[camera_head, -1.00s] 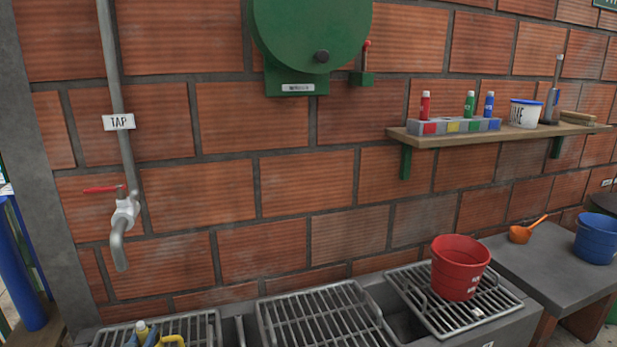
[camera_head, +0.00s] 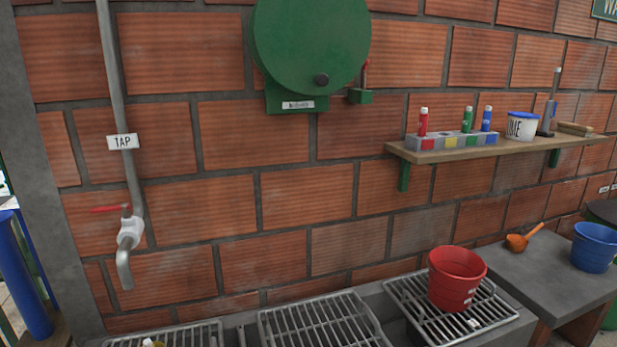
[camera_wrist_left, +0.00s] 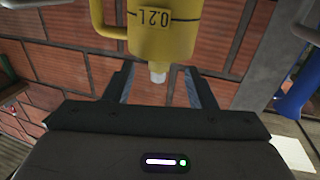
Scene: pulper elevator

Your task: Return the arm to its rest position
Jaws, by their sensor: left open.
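My left gripper (camera_wrist_left: 163,84) shows in the left wrist view, its two dark fingers spread apart. A yellow measuring vessel (camera_wrist_left: 160,42) marked 0.2 L lies just beyond the fingers, with a pale tip pointing between them. I cannot tell whether the fingers touch it. In the head view only a small pale and yellow top (camera_head: 152,343) shows at the lower left edge. No arm is clearly visible in the head view, and my right gripper is not seen.
A tap (camera_head: 128,240) juts from the brick wall at left. Metal racks (camera_head: 322,325) line the bottom, with a red bucket (camera_head: 456,278) on the right one. A wall shelf (camera_head: 490,151) holds bottles and a tub. A blue bucket (camera_head: 594,246) and orange scoop (camera_head: 522,238) stand on a side ledge.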

